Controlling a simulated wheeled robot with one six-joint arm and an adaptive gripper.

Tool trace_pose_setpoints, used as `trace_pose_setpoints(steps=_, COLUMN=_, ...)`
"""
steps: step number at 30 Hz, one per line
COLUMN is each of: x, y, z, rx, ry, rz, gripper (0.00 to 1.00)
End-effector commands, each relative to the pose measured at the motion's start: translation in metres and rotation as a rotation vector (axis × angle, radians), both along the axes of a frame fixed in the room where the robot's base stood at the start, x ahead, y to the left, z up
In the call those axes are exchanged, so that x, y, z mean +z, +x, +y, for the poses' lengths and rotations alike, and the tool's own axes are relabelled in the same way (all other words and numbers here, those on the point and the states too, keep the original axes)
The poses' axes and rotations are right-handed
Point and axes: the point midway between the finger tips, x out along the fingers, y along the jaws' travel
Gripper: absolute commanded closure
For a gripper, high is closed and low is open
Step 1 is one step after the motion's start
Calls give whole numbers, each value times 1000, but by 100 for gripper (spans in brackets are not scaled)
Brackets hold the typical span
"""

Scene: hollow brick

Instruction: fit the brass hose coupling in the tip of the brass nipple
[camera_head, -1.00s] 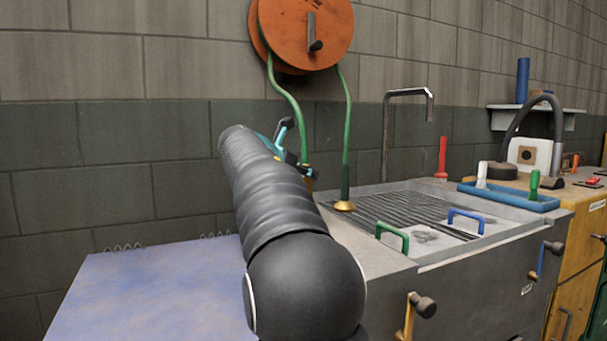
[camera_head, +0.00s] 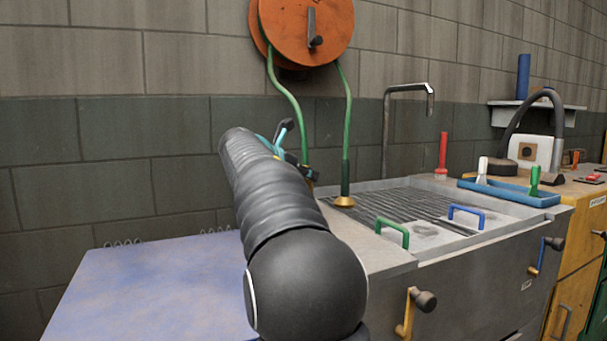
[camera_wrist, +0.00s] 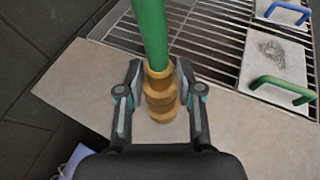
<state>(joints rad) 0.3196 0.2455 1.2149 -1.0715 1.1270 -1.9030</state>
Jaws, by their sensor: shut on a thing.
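My gripper (camera_wrist: 160,88) is shut on the brass hose coupling (camera_wrist: 158,78), at the lower end of a green hose (camera_wrist: 150,32). In the wrist view the brass shows as stacked rings between the fingers. The lower rings reach down over a pale flat surface. I cannot tell whether the lowest brass belongs to the coupling or to the nipple, or whether the two touch. In the head view my dark arm hides the coupling, and only part of my gripper (camera_head: 283,137) shows, beside the hose (camera_head: 284,96).
An orange hose reel (camera_head: 305,30) hangs on the wall. A second green line ends in a flared brass piece (camera_head: 344,202) at the sink grating (camera_head: 390,207). A tap (camera_head: 387,130), a green handle (camera_head: 392,230) and a blue handle (camera_head: 466,213) stand nearby. The bluish tabletop (camera_head: 150,290) is clear.

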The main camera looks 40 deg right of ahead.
Motion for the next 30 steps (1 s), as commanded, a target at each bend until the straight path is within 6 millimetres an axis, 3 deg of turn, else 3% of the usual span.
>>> trace_pose_setpoints(steps=20, x=-10, y=0, z=0, rx=0, ry=0, rz=-1, gripper=100)
trace_pose_setpoints(steps=21, x=-10, y=0, z=0, rx=0, ry=0, rz=-1, gripper=59)
trace_pose_setpoints(steps=24, x=-10, y=0, z=0, rx=0, ry=0, rz=-1, gripper=35)
trace_pose_setpoints(steps=30, x=-10, y=0, z=0, rx=0, ry=0, rz=-1, gripper=35)
